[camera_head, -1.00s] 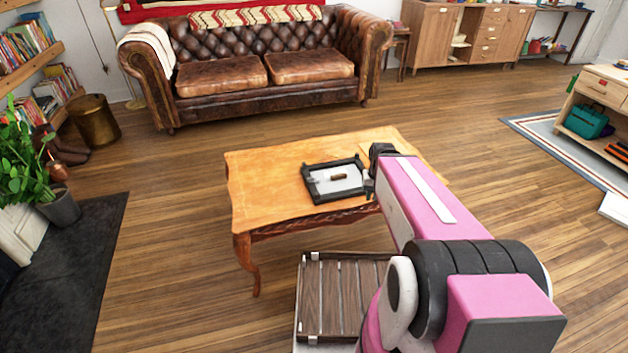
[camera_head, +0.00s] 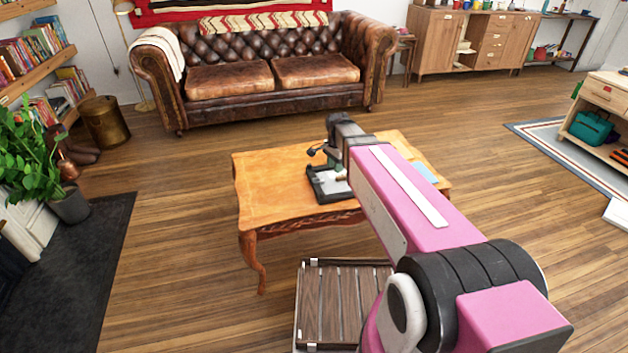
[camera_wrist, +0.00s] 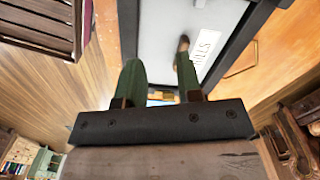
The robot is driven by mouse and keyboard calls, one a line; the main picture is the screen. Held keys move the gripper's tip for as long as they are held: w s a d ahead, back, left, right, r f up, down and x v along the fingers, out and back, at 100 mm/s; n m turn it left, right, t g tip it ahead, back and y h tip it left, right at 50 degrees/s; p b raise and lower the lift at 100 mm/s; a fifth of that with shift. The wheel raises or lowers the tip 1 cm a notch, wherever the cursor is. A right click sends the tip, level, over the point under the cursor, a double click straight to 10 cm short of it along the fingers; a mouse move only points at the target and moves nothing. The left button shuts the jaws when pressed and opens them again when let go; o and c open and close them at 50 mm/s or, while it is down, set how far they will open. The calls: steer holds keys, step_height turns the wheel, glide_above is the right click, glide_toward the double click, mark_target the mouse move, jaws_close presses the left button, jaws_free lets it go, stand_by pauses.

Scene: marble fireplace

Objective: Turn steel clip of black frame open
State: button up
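The black frame (camera_head: 316,188) lies on the wooden table with its grey-white panel upward; my arm hides much of it in the head view. In the wrist view its black edge (camera_wrist: 258,35) and grey panel (camera_wrist: 160,28) fill the top middle. A small brown piece (camera_wrist: 183,43) stands on the panel by the right fingertip; I cannot tell if they touch. No steel clip can be made out clearly. My gripper (camera_wrist: 158,68) is open over the frame, its two green fingers apart with no object seen held. It also shows above the frame in the head view (camera_head: 326,158).
The wooden table (camera_head: 265,190) has bare room left of the frame. A light blue flat item (camera_head: 425,172) lies at its right. A slatted dark wood crate (camera_head: 345,300) is on the floor in front. A leather sofa (camera_head: 270,80) stands behind.

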mark_target(318, 181)
steer(key=w+a+r+m, duration=0.2)
steer(key=w+a+m, duration=0.15)
steer(key=a, duration=0.35)
steer(key=f, duration=1)
steer(key=shift+s+d+f, duration=0.1)
steer(key=shift+s+f, duration=0.05)
steer(key=shift+s, duration=0.05)
jaws_close()
